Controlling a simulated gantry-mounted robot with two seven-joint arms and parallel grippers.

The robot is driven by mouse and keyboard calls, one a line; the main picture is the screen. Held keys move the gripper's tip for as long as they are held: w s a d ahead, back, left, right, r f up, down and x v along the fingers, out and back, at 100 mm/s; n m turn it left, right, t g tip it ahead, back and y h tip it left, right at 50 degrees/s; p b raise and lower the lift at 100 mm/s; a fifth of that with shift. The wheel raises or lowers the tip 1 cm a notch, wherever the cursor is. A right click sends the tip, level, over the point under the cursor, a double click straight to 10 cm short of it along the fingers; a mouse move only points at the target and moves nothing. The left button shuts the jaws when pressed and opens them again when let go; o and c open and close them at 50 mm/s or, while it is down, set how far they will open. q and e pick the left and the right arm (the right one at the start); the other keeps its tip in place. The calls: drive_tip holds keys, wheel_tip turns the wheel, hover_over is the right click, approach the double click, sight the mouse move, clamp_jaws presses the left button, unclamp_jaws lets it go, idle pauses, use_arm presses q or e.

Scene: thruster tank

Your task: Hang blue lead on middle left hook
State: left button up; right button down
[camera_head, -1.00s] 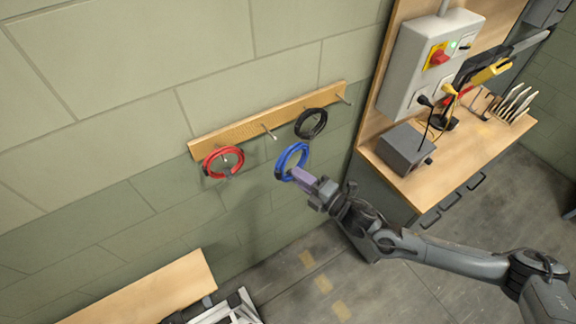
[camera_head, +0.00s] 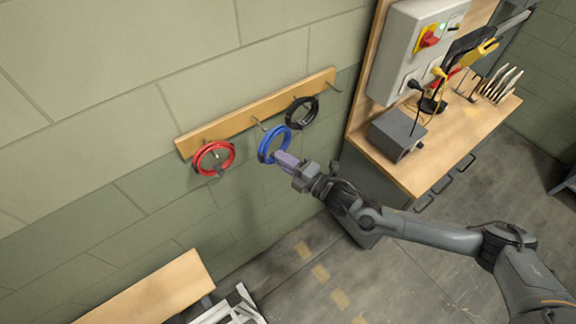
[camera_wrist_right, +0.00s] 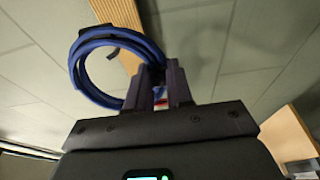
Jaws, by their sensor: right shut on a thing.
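The blue lead (camera_head: 266,150) is a coiled ring held by my right gripper (camera_head: 283,160) in front of the wooden hook rail (camera_head: 243,119) on the wall. In the right wrist view the blue lead (camera_wrist_right: 84,62) is pinched at its side between the fingers of my right gripper (camera_wrist_right: 160,88), with the rail (camera_wrist_right: 122,20) behind it. The middle left hook (camera_head: 260,124) sticks out just above the coil and looks bare. I cannot tell whether the coil touches it. My left gripper is not in view.
A red lead (camera_head: 198,160) hangs on the leftmost hook and a black lead (camera_head: 301,113) hangs close on the right. The rightmost hook (camera_head: 334,87) is empty. A workbench (camera_head: 425,165) with a grey box (camera_head: 396,136) and a switch cabinet (camera_head: 408,50) stand at the right.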

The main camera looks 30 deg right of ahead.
drive_tip(key=shift+w+a+f+b, duration=0.1)
drive_tip(key=shift+w+a+b, duration=0.1)
drive_tip(key=shift+w+b, duration=0.5)
drive_tip(key=shift+w+a+f+b, duration=0.15)
drive_tip(key=shift+w+b, duration=0.1)
drive_tip(key=shift+w, duration=0.85)
drive_tip(key=w+b, duration=0.1)
drive_tip(key=w+f+b, duration=0.1)
drive_tip(key=w+b, duration=0.1)
drive_tip(key=shift+w+a+f, duration=0.15)
drive_tip(key=shift+w+a, duration=0.2)
drive_tip(key=shift+f, duration=0.1)
drive_tip(key=c, duration=0.9)
unclamp_jaws()
drive_tip(key=shift+c, duration=0.2)
